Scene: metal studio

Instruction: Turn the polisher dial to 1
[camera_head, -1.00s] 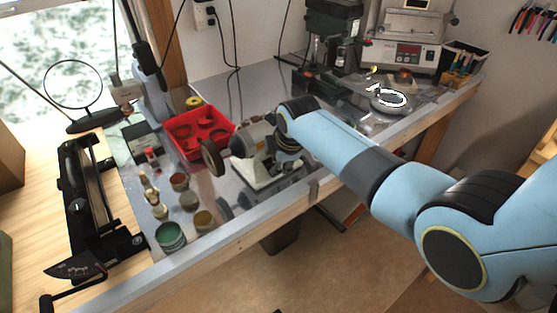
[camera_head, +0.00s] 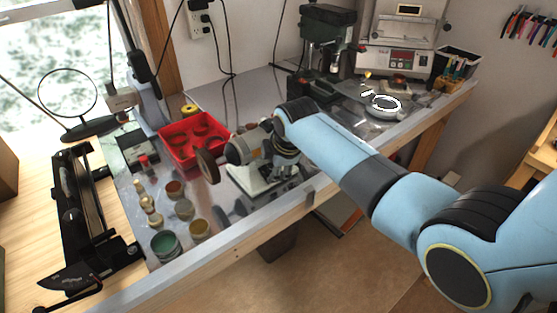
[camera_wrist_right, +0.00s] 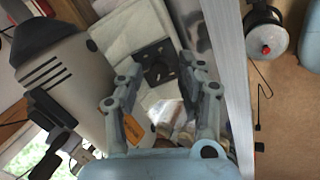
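The polisher (camera_head: 240,150) stands on the metal bench with its round buffing wheel (camera_head: 207,165) at its left end. My right arm reaches in from the right, and its gripper (camera_head: 286,172) is at the polisher's right side, low and partly hidden by the wrist. In the right wrist view the grey polisher body fills the left side. Its dial (camera_wrist_right: 158,68) sits on a dark plate on the pale base. My open right gripper (camera_wrist_right: 162,72) has one finger on either side of the dial; contact cannot be told. The dial's number is not readable. My left gripper is out of view.
A red tray (camera_head: 190,155) is behind the polisher, and several small jars (camera_head: 165,243) stand at its left front. A drill press (camera_head: 328,35) and a white ring-shaped part (camera_head: 385,105) are farther back. The bench's front edge (camera_head: 240,238) runs close by the gripper.

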